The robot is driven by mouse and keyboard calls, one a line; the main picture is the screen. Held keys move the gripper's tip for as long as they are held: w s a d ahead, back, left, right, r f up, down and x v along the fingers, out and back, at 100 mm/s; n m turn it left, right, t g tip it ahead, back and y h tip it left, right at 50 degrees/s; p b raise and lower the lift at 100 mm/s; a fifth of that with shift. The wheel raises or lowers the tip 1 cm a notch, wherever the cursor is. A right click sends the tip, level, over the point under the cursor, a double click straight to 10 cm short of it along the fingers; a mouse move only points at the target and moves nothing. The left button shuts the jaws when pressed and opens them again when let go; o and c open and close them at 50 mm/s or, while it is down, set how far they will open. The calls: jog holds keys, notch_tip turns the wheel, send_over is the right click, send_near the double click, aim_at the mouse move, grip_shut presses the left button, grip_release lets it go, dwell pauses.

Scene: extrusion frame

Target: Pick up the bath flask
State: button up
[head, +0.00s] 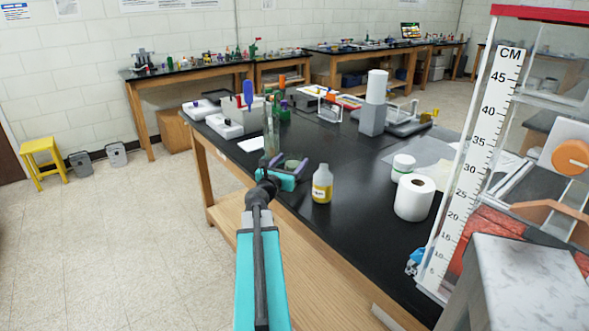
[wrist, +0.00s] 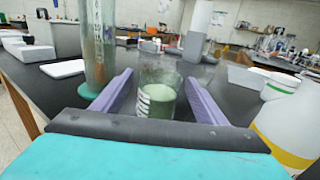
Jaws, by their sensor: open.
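A clear glass vessel with pale green contents and white markings, which looks like the bath flask (wrist: 157,97), stands on the black bench. It also shows small in the head view (head: 291,164). My gripper (wrist: 158,78) is open, with its two purple fingers on either side of the vessel. Some space shows between the glass and the fingers, and the vessel's base is partly hidden by the gripper body. In the head view my gripper (head: 287,168) is low over the bench near its left edge.
A tall glass cylinder (wrist: 97,45) on a green base stands close left of my gripper. A yellow-labelled bottle (head: 322,184) stands close on the right. A paper roll (head: 414,197) and white tub (head: 402,166) are farther right. A grey block with a white cylinder (head: 376,88) stands behind.

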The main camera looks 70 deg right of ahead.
aim_at(297, 157)
dwell(0.3)
jog(key=shift+s+d+f+p, duration=0.15)
jog(key=shift+d+p, duration=0.15)
jog(key=shift+d, duration=1)
jog(key=shift+s+d+r+p, duration=0.1)
jog(key=shift+d+p, duration=0.15)
jog(key=shift+d, duration=1.05)
jog(key=c, duration=1.2)
